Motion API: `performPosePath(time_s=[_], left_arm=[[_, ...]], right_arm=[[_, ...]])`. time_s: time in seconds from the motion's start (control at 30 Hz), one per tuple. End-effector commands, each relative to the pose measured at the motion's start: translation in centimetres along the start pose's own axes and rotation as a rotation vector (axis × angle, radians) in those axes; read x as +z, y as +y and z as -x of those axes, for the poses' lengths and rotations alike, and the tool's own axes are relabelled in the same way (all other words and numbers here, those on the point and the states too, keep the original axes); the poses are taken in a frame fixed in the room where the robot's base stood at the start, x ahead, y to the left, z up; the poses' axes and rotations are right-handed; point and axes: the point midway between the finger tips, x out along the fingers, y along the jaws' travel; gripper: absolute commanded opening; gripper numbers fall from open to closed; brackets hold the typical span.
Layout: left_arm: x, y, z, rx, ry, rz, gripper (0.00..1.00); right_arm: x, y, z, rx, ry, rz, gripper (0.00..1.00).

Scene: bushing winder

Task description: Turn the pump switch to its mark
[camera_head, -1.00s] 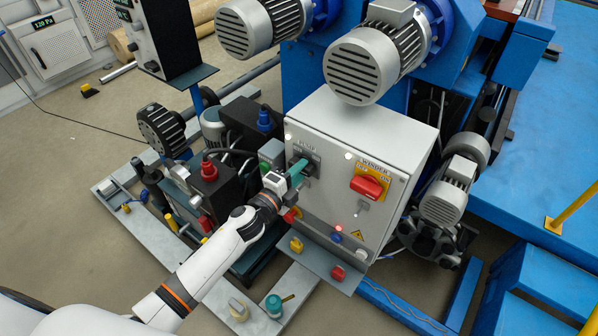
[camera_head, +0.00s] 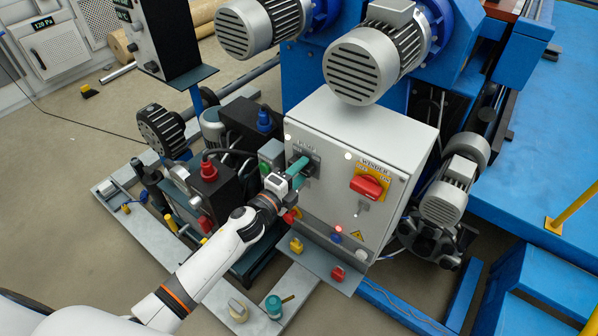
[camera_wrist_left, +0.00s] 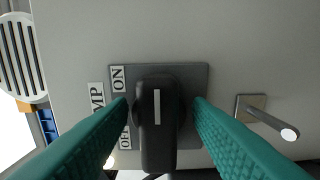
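The pump switch is a black knob (camera_wrist_left: 158,145) with a white line on a grey plate (camera_wrist_left: 195,82). In the left wrist view its line runs up the picture, with ON at the plate's upper left and OFF at its lower left. My left gripper (camera_wrist_left: 160,108) has its teal fingers on both sides of the knob, with a narrow gap on each side. In the head view the left gripper (camera_head: 298,174) is at the pump plate (camera_head: 313,161) and hides most of the knob. My right gripper is not in view.
The switch is on a grey control box (camera_head: 330,206). The red winder switch (camera_head: 366,186) is to its right. A ledge with yellow and red knobs (camera_head: 318,262) juts out below. A black unit with a red cap (camera_head: 209,171) stands left of my gripper.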

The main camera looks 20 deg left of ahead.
Motion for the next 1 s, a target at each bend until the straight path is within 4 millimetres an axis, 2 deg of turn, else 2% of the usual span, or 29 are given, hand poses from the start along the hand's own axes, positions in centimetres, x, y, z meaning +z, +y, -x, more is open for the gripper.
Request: performPosePath(time_s=[0.2,0.33,0.7,0.83,1.0], left_arm=[[-0.1,0.1,0.1,0.001,0.001,0.002,0.45],[-0.1,0.0,1.2,0.000,0.002,0.002,0.45],[0.0,-0.1,8.8,-0.002,0.001,0.003,0.45],[0.0,-0.1,10.7,-0.002,0.002,0.001,0.45],[0.0,0.0,11.9,0.000,0.001,0.000,0.45]], right_arm=[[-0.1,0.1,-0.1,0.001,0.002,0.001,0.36],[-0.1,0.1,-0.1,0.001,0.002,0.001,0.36],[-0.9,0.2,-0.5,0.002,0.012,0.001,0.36],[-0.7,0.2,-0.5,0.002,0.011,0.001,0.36],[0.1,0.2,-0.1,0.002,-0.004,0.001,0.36]])
